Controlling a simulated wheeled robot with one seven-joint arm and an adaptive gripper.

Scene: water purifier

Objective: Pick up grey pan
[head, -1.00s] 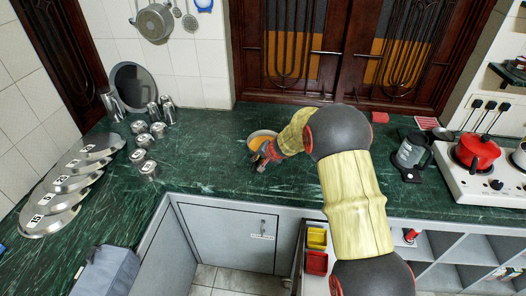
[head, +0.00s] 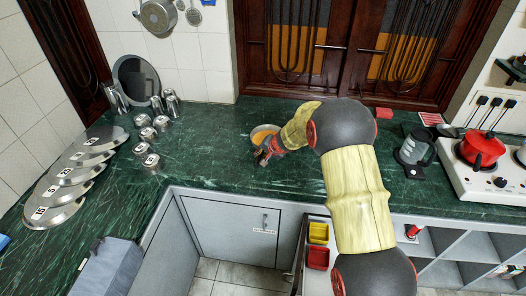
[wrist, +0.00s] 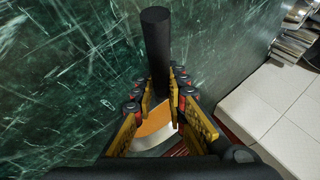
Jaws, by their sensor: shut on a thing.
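A small pan with a pale grey rim and orange inside (head: 264,133) is on the green marble counter in the head view, near the back middle. In the wrist view, its orange inside and light grey wall (wrist: 155,125) show below and between my fingers. A thick black handle (wrist: 157,45) runs up between them. My gripper (head: 266,155) is at the near side of the pan in the head view, and its fingers (wrist: 160,92) are shut around the handle in the wrist view. My arm and fingers hide part of the pan. I cannot tell whether it is clear of the counter.
Several metal cups (head: 150,162) and steel plates (head: 72,172) stand to the left. A grey pot (head: 158,15) hangs on the tiled wall. A glass jug (head: 414,150) and a red kettle on the stove (head: 482,148) are right. Counter left of the pan (head: 215,145) is clear.

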